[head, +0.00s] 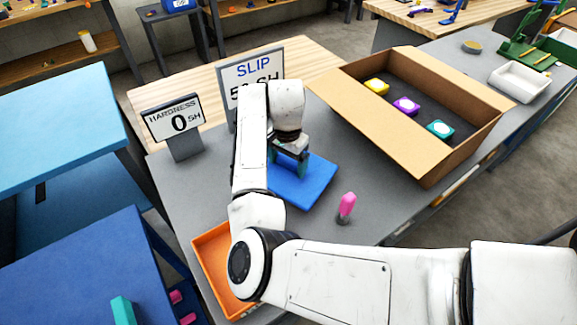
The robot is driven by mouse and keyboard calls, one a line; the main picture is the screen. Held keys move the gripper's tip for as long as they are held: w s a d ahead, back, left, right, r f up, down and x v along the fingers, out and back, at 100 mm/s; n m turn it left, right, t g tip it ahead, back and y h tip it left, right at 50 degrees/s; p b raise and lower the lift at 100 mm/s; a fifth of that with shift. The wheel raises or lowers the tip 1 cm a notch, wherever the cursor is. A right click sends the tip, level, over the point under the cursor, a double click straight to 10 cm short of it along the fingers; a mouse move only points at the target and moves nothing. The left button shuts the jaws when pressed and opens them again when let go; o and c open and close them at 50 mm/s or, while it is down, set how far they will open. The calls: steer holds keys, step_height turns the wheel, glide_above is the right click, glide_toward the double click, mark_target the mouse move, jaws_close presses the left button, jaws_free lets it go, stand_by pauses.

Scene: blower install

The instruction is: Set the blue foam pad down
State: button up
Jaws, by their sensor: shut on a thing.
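The blue foam pad (308,186) is a flat blue slab in the middle of the grey tabletop area, lying level in the head view. My gripper (289,165) points down at the pad's far left part and is shut on it. My arm hides the pad's left side and much of the grip. I cannot tell whether the pad's underside touches the grey table (380,200) or hangs just above it.
A pink-topped object (347,205) stands right of the pad. A cardboard box (440,150) with small coloured blocks sits at the right. The hardness display (175,120) and slip display (248,70) stand behind. An orange tray (212,255) is front left.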

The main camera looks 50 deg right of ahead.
mark_target(288, 169)
steer(key=shift+f, duration=1.55)
steer(key=shift+f, duration=0.1)
steer(key=o, duration=0.8)
step_height(288, 169, up, 12)
steer(key=shift+r+b, duration=0.15)
steer(key=shift+b, duration=0.6)
